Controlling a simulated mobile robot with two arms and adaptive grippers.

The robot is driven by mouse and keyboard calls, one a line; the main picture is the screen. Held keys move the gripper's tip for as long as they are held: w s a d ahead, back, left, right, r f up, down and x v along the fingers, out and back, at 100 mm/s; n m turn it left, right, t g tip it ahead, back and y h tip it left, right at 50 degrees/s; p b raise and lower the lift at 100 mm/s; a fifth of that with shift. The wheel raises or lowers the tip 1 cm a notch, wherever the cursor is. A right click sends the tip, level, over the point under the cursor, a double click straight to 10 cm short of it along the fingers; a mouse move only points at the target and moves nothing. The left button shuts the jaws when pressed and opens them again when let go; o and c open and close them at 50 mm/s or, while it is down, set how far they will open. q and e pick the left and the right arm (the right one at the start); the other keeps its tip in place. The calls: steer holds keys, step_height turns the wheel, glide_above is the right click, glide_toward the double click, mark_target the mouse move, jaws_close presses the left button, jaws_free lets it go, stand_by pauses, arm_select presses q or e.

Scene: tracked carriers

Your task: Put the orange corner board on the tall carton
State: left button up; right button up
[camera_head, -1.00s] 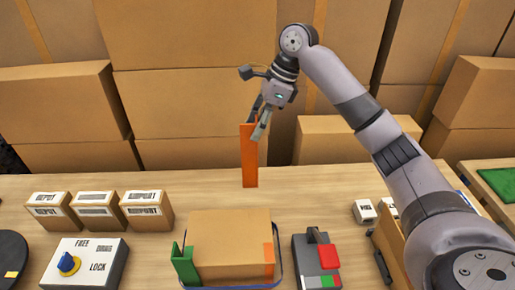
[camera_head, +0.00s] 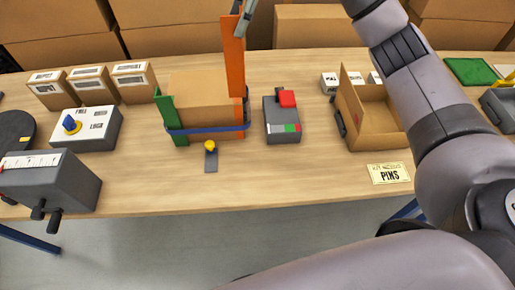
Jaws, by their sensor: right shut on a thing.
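The orange corner board (camera_head: 232,58) is a long upright strip. My right gripper (camera_head: 242,20) is shut on its upper end; most of the gripper is cut off by the top edge. The board's lower end overlaps the right side of a brown carton (camera_head: 200,95) in the picture; I cannot tell whether they touch. This carton, the largest closed one on the bench, has a blue strap (camera_head: 205,129) around it, a green corner board (camera_head: 170,116) at its left and another orange piece (camera_head: 239,122) at its front right. My left gripper is not in view.
A grey device with a red block (camera_head: 283,117) stands right of the carton, then an open box (camera_head: 375,125). Small labelled cartons (camera_head: 92,83) and a knob box (camera_head: 87,128) stand left. A yellow-topped lever (camera_head: 210,155) is in front. The front middle bench is clear.

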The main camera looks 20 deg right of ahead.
mark_target(243, 54)
steer(key=f, duration=0.6)
steer(key=f+p, duration=0.1)
steer(key=f, duration=0.2)
steer(key=shift+w+f, duration=0.15)
steer(key=shift+w, duration=0.2)
step_height(243, 54, down, 7)
steer(key=shift+s+r+p, duration=0.1)
steer(key=shift+s+p, duration=0.05)
steer(key=shift+p, duration=0.35)
step_height(243, 54, down, 4)
steer(key=shift+r, duration=0.2)
steer(key=shift+f, duration=0.35)
steer(key=shift+p, duration=0.4)
steer(key=o, duration=0.8)
steer(key=shift+f, duration=0.1)
steer(key=o, duration=0.4)
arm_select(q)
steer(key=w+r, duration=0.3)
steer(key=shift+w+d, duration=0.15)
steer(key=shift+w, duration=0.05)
arm_select(e)
steer(key=shift+o, duration=0.3)
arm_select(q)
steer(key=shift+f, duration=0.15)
